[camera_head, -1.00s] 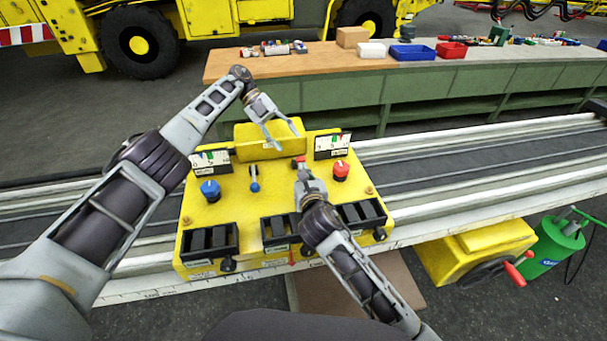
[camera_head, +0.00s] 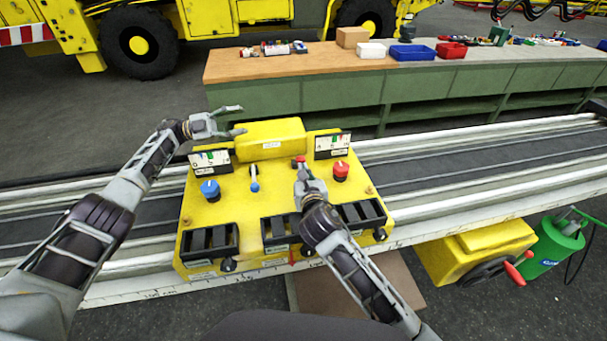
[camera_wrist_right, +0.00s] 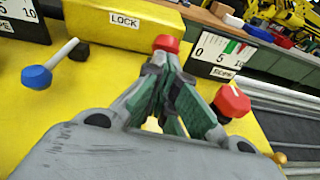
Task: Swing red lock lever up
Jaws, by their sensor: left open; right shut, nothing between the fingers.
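The red lock lever (camera_head: 299,160) shows as a small red tip at the front right of the yellow box marked LOCK (camera_head: 270,138). In the right wrist view its red cap (camera_wrist_right: 166,43) stands just beyond my fingertips; its shaft is hidden behind them. My right gripper (camera_head: 301,172) is shut and empty, with its tips at or very close to the red cap; I cannot tell if they touch. My left gripper (camera_head: 242,120) is open and empty, its fingers pointing right at the left end of the box.
The yellow console carries a blue knob (camera_head: 210,189), a small blue-tipped lever (camera_head: 254,184), a red knob (camera_head: 341,170) and two gauge plates (camera_head: 211,161) (camera_head: 332,146). Black switch blocks line its front. A workbench (camera_head: 300,72) stands behind.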

